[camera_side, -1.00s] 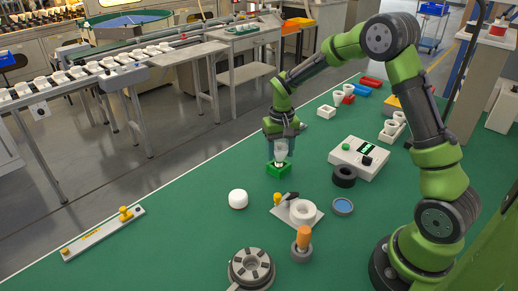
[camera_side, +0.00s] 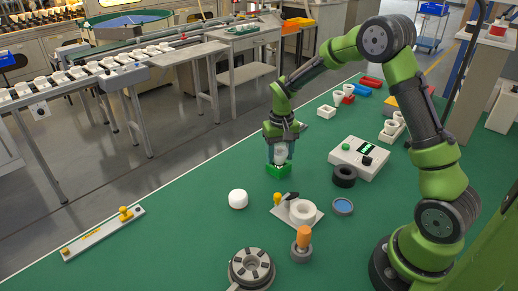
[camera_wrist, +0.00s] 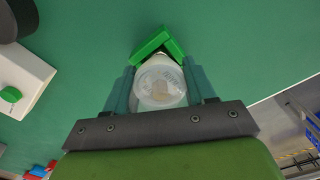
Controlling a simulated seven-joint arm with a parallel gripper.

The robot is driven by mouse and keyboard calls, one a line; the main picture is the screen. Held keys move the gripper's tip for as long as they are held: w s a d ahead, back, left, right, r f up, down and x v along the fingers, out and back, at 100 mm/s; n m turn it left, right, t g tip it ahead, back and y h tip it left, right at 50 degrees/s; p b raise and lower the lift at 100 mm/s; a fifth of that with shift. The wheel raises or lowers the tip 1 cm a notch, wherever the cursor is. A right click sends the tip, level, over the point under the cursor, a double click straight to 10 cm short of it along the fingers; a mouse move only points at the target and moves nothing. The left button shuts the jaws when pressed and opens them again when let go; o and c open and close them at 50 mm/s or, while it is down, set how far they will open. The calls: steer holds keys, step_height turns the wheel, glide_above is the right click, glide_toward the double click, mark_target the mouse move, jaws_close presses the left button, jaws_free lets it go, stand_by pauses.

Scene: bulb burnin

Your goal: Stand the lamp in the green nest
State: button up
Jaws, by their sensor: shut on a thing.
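The lamp (camera_side: 280,154) is a pale, translucent bulb held upright at the green nest (camera_side: 278,171). My gripper (camera_side: 280,150) is shut on the lamp, one finger on each side. In the wrist view the lamp (camera_wrist: 160,82) shows its round, clear top between the two teal fingers of my gripper (camera_wrist: 161,85). The green nest (camera_wrist: 157,42) shows there as an angled corner just beyond the lamp. The lamp's lower end is hidden inside or behind the nest wall; I cannot tell if it touches the bottom.
A white tester box (camera_side: 359,158) and a black ring (camera_side: 344,176) stand to the right. The green mat left of the nest is clear.

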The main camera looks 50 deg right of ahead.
steer(key=shift+f, duration=0.2)
steer(key=o, duration=1.1)
steer(key=shift+r, duration=0.1)
step_height(320, 180, up, 17)
steer(key=shift+f, duration=0.15)
steer(key=s+a+r+t, duration=0.1)
steer(key=s+a+t, duration=0.1)
steer(key=s+a, duration=0.2)
steer(key=s+a+r+n+t+y, duration=0.1)
steer(key=s+a, duration=0.3)
steer(key=s, duration=0.5)
steer(key=s+a+r+t+y, duration=0.1)
steer(key=s+a+t, duration=0.2)
steer(key=s, duration=0.4)
steer(key=shift+s+a+r+n+t, duration=0.1)
steer(key=shift+a+r+n+t, duration=0.3)
steer(key=shift+t, duration=0.2)
